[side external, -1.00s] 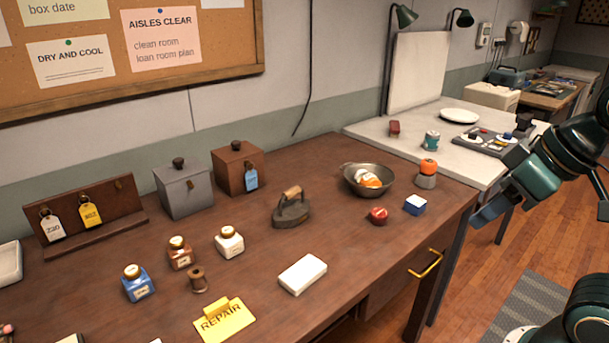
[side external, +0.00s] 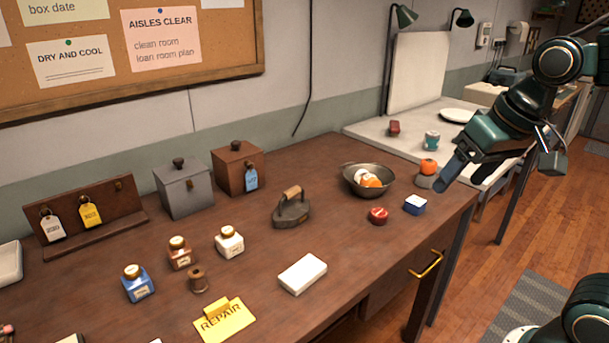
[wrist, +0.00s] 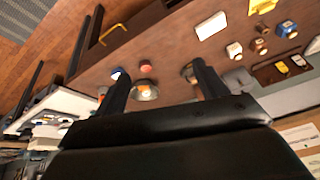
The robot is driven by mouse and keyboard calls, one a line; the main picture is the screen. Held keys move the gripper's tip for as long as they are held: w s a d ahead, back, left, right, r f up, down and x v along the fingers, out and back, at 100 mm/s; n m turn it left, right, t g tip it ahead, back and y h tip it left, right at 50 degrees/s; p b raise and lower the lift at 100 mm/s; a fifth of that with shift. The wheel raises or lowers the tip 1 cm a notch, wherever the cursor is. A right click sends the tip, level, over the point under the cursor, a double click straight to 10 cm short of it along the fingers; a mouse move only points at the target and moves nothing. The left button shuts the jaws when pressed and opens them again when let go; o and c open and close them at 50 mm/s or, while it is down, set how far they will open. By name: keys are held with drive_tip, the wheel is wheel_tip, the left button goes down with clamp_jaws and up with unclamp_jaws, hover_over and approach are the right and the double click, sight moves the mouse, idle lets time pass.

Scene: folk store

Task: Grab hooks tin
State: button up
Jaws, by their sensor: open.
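A small round red tin (side external: 378,215) and a small blue box with a white top (side external: 415,204) stand side by side near the right end of the brown wooden table. No label saying hooks is readable on either. In the wrist view the red tin (wrist: 146,66) shows between the fingers, and the blue box (wrist: 117,74) is by the left fingertip. My gripper (side external: 447,180) is open and empty, in the air above and to the right of both. Its spread fingers (wrist: 160,72) also show in the wrist view.
A metal pan (side external: 352,186) with orange and white things in it is behind the red tin. An orange-topped weight (side external: 427,172) is close to my gripper. An iron (side external: 291,210) and a white block (side external: 302,274) are to the left.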

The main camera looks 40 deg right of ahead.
drive_tip(key=w+d+m+g, duration=0.1)
drive_tip(key=w+d+m, duration=0.25)
drive_tip(key=w, duration=0.35)
drive_tip(key=m+g, duration=0.4)
drive_tip(key=m, duration=0.7)
hover_over(380, 212)
wheel_tip(380, 212, down, 13)
drive_tip(key=shift+a, duration=0.1)
drive_tip(key=shift+f, duration=4.25)
drive_tip(key=shift+f, duration=2.6)
